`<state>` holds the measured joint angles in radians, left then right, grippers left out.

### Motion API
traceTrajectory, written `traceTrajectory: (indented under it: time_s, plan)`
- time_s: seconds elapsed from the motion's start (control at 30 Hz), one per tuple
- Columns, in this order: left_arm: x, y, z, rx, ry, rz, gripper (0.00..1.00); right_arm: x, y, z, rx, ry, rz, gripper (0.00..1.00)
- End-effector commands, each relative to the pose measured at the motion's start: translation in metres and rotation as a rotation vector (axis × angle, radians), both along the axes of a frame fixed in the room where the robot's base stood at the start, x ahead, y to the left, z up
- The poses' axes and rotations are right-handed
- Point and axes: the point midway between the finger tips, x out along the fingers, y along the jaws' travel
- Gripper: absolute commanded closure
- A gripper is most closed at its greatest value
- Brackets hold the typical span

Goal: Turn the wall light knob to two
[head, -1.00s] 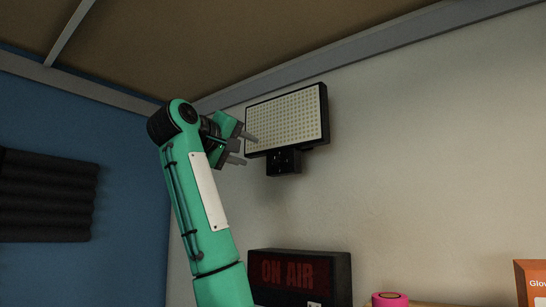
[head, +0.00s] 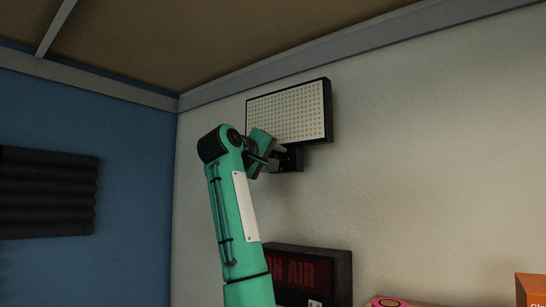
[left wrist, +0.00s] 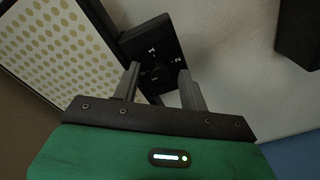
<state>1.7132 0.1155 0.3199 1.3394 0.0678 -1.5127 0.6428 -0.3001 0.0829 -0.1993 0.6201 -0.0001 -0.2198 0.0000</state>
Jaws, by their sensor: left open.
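The wall light (head: 290,112) is a pale dotted panel in a black frame, high on the wall. Its black control box (head: 292,160) hangs below it, partly hidden by my gripper. In the left wrist view, the box (left wrist: 138,38) carries white marks, with 1 and 2 readable. The dark knob (left wrist: 157,69) on the box is hard to make out, and its pointing direction cannot be told. My left gripper (head: 277,156) is at the box. In the wrist view, its open fingers (left wrist: 159,70) stand either side of the knob area; contact cannot be told. My right gripper is not in view.
An ON AIR sign (head: 300,270) stands below the light, partly behind my left arm. A pink roll (head: 386,302) and an orange box (head: 532,288) are at the lower right. Dark foam (head: 48,190) is on the blue wall. The wall right of the light is clear.

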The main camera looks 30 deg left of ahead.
Motion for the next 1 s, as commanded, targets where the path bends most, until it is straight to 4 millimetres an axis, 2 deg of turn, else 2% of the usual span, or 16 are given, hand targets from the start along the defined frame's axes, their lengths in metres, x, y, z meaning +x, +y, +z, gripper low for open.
traceTrajectory:
  time_s: [0.1, 0.3, 0.33, 0.67, 1.0]
  plan:
    - [0.000, 0.000, 0.000, 0.000, 0.000, 0.000, 0.58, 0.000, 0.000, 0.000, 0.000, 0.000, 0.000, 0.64]
    - [0.000, 0.000, 0.000, 0.000, 0.000, 0.000, 0.98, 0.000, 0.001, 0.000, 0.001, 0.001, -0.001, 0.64]
    - [0.000, 0.000, 0.000, 0.000, 0.000, 0.000, 1.00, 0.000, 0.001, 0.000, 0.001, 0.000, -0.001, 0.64]
    - [0.000, 0.001, -0.002, 0.043, -0.002, 0.001, 1.00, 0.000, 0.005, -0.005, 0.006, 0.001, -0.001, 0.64]
    - [-0.001, 0.001, -0.004, 0.271, -0.019, 0.002, 1.00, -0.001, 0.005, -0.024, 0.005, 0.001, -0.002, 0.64]
